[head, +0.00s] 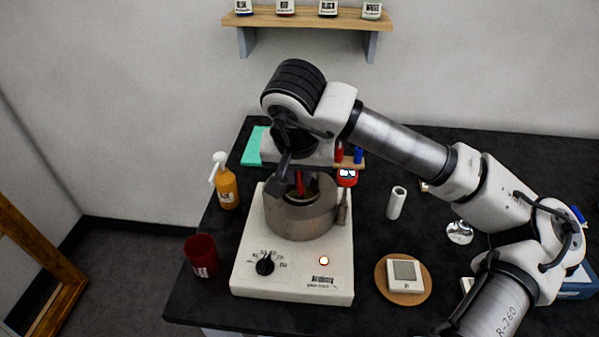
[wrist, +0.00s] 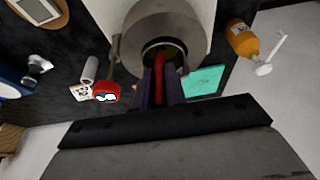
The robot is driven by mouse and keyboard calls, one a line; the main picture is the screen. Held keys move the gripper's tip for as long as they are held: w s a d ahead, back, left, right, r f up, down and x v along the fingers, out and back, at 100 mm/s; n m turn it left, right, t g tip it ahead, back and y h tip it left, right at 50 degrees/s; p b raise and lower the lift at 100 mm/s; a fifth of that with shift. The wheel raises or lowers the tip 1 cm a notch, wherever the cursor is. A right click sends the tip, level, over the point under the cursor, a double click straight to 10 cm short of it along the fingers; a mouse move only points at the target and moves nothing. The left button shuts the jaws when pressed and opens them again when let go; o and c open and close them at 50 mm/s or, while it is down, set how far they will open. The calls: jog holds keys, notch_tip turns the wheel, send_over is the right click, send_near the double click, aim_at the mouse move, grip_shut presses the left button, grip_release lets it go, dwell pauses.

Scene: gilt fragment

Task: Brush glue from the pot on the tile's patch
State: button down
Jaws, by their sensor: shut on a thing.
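The metal glue pot (head: 301,217) stands on the white heater. It shows from above in the wrist view (wrist: 133,42). My gripper (head: 301,183) points down over the pot's opening. Its fingers (wrist: 161,88) are shut on the red handle of a brush (wrist: 159,66). The brush's lower end is hidden inside the pot, so I cannot see the bristles or the glue. The white tile (head: 392,264) with its grey patch (head: 405,270) lies on a round wooden board (head: 384,289), right of the heater.
The heater (head: 250,248) has a black dial and a lit lamp. An orange bottle (head: 227,190) and a dark red cup (head: 201,256) stand left. A white cylinder (head: 396,203) and a red item with white eyes (head: 347,177) are right. Dark tabletop (head: 365,234) is clear between heater and cylinder.

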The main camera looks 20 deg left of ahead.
jog(key=shift+f+b, duration=0.55)
jog(key=shift+b, duration=0.05)
dwell(0.5)
jog(key=shift+s+f+b, duration=0.1)
jog(key=shift+f+b, duration=0.05)
jog(key=shift+b, duration=0.35)
dwell(1.8)
jog(key=shift+r+p, duration=1.7)
jog(key=shift+r, duration=1.95)
jog(key=shift+f, duration=0.1)
